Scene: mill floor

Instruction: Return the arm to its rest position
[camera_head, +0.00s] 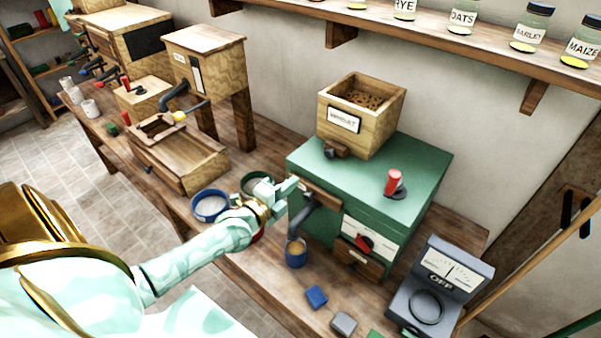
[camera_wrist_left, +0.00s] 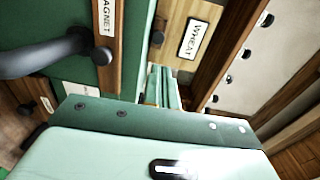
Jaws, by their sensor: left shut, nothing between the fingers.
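My left arm comes in from the left in the head view. Its gripper (camera_head: 285,188) is shut and empty, close to the left front of the green mill (camera_head: 405,185). In the left wrist view the two shut fingers (camera_wrist_left: 165,85) point toward the green mill front and the wooden hopper labelled WHEAT (camera_wrist_left: 186,30). I cannot tell whether the fingertips touch the mill. The hopper (camera_head: 340,119) sits on top of the mill and holds brown grain. My right gripper is in neither view.
A dark spout (camera_head: 302,220) stands out beside my gripper, above a blue cup (camera_head: 296,254). Blue-rimmed (camera_head: 209,207) and green (camera_head: 254,182) bowls stand near my wrist. A grey meter marked OFF (camera_head: 440,285) stands at right. Jars line the shelf (camera_head: 440,50) above. Floor (camera_head: 60,160) is clear at left.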

